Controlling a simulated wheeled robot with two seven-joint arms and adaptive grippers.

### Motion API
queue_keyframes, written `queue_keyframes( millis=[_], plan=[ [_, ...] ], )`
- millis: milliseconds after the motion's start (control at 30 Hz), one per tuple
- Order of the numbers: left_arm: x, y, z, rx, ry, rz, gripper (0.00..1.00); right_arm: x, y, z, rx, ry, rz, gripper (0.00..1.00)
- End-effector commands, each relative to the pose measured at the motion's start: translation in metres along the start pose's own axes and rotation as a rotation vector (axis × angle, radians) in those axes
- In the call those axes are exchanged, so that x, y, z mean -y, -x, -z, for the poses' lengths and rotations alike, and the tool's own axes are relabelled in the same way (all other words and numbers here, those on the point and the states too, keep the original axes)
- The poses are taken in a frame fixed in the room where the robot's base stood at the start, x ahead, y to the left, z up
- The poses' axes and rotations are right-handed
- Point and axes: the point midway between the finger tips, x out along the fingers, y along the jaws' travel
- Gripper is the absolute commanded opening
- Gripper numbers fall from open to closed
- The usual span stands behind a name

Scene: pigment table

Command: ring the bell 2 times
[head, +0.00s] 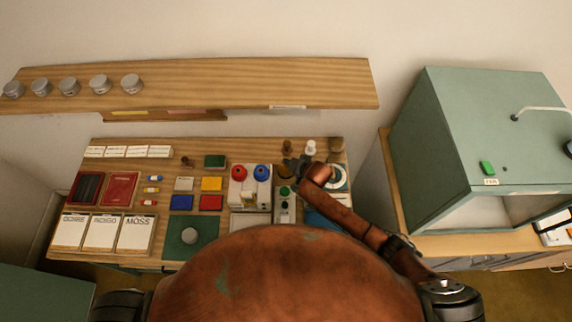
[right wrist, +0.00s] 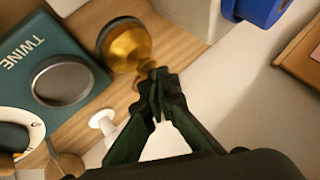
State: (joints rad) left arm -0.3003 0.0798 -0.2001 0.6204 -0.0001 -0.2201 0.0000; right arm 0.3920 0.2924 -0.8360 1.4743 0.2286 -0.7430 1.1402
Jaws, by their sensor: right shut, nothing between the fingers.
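The bell (right wrist: 127,46) is a round brass dome with a small knob, seen in the right wrist view at the upper middle. In the head view only a sliver of its gold dome (head: 284,171) shows beside my gripper. My right gripper (head: 297,166) is over the back of the pigment table, right at the bell. In the right wrist view its fingers (right wrist: 154,76) are shut and empty, with the tips at the bell's knob. I cannot tell whether they touch it. My left gripper is not in view.
A white pawn-like piece (head: 310,147) and a ringed dial (head: 337,178) stand close by the gripper. A white box with red and blue knobs (head: 250,190) is left of the bell. A TWINE box (right wrist: 95,85) is near. A green cabinet (head: 425,150) stands right; a shelf (head: 220,82) is behind.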

Motion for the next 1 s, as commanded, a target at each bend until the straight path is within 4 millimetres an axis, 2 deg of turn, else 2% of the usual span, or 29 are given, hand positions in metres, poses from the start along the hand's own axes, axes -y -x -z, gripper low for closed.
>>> queue_keyframes(
  millis=[800, 1000],
  plan=[
    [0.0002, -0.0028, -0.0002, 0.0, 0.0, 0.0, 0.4, -0.0043, -0.0049, -0.0043, 0.002, 0.0, -0.002, 0.0],
    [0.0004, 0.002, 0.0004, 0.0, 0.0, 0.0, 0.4, -0.002, -0.0018, -0.0023, 0.002, 0.0, -0.002, 0.0]
  ],
)
